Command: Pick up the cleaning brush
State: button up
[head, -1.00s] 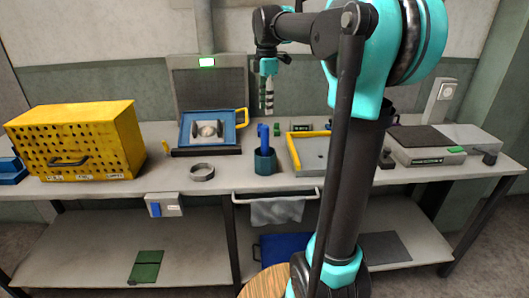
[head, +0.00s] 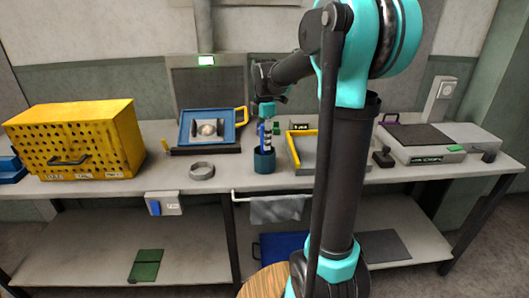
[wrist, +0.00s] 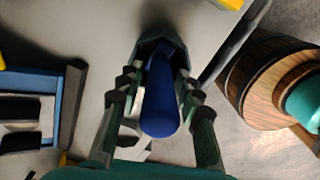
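A blue handle, which I take to be the cleaning brush (head: 262,134), stands upright in a dark teal cup (head: 264,161) on the workbench. In the wrist view the blue handle (wrist: 161,108) points up toward the camera, with the cup's rim (wrist: 150,45) behind it. My gripper (head: 266,132) is lowered just above the cup. In the wrist view my gripper (wrist: 158,88) is open, with one finger on each side of the handle and apart from it. A pale item shows beside the handle on its left. The brush's lower end is hidden in the cup.
A grey ring (head: 201,171) and a blue-framed tray (head: 212,128) are left of the cup. A yellow-edged tray (head: 303,160) is close on its right. A yellow perforated box (head: 78,140) stands at far left. A towel rail (head: 277,193) runs along the bench's front edge.

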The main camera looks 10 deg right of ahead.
aim_at(263, 152)
jog(key=shift+f, duration=1.35)
jog(key=shift+c, duration=0.4)
grip_shut()
jog(key=shift+r, duration=0.1)
